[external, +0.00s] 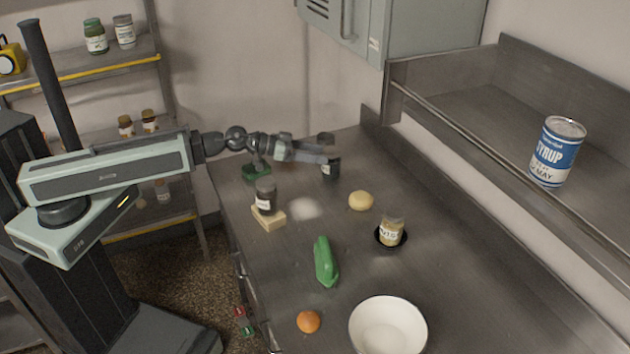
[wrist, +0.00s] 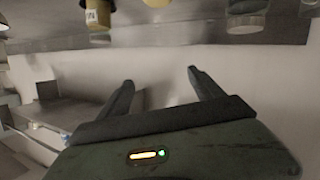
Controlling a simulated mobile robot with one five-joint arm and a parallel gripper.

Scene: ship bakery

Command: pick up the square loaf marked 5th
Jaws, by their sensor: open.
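I can make out no loaf marked 5th in either view. A tan, squarish block (external: 268,217) lies on the steel counter with a dark-lidded jar (external: 265,196) standing on it; I cannot tell whether it is bread, and no mark on it is readable. A round, pale yellow bun-like thing (external: 361,201) lies to its right. My gripper (external: 332,156) is above the far part of the counter, by a dark jar (external: 330,168). In the wrist view my gripper (wrist: 161,77) has its two fingers apart, with nothing between them.
A labelled jar (external: 391,230) sits in a black dish. A green object (external: 326,262), an orange (external: 308,321) and a white bowl (external: 388,328) are nearer. A green holder (external: 256,172) stands at the far left. A raised shelf (external: 470,115) with a syrup can (external: 556,152) borders the right.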

